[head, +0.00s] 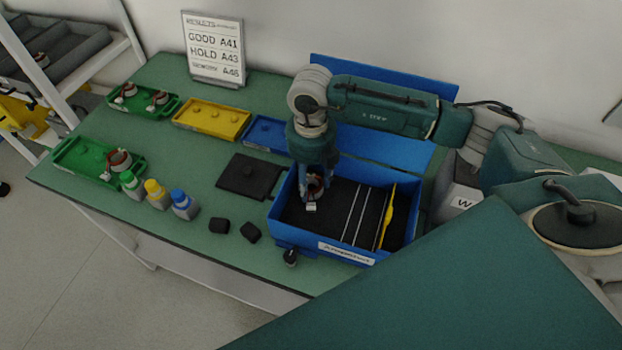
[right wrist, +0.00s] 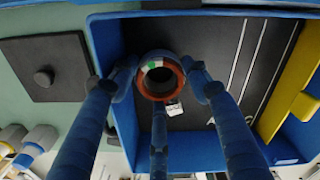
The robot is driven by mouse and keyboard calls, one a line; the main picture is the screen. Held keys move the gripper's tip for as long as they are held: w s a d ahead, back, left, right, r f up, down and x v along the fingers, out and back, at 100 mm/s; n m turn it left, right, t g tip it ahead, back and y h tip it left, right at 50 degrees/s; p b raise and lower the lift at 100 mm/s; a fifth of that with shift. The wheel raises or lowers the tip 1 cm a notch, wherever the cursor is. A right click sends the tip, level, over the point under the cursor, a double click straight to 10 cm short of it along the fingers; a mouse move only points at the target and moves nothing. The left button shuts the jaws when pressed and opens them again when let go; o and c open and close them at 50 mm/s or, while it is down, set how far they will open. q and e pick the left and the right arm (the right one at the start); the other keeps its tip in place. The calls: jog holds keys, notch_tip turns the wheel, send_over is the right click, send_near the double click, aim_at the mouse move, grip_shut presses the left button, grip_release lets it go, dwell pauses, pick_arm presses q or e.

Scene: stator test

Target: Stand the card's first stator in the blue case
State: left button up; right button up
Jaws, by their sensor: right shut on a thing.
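The card (head: 214,45) stands at the back left of the table and reads "GOOD A41", "HOLD A43" and a last line ending in A46. My right gripper (head: 314,192) reaches down into the left part of the open blue case (head: 345,250). It is shut on a stator (head: 313,187), a copper-coloured ring with a white tag. In the right wrist view the stator (right wrist: 158,76) sits between the blue fingers, over the dark case floor (right wrist: 205,45). I cannot tell whether it touches the floor. My left gripper is not in view.
Other stators (head: 119,161) sit in two green trays (head: 75,160) at the left. A yellow tray (head: 211,119) and a blue tray (head: 266,133) stand behind. A dark square plate (head: 248,176), several capped bottles (head: 157,196) and black blocks (head: 219,226) lie left of the case. White dividers and a yellow piece (head: 387,218) occupy its right part.

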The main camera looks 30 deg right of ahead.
jog(key=o, duration=1.5)
jog(key=shift+r, duration=0.1)
jog(key=shift+s+r, duration=0.1)
jog(key=shift+r, duration=5.85)
jog(key=shift+d, duration=0.1)
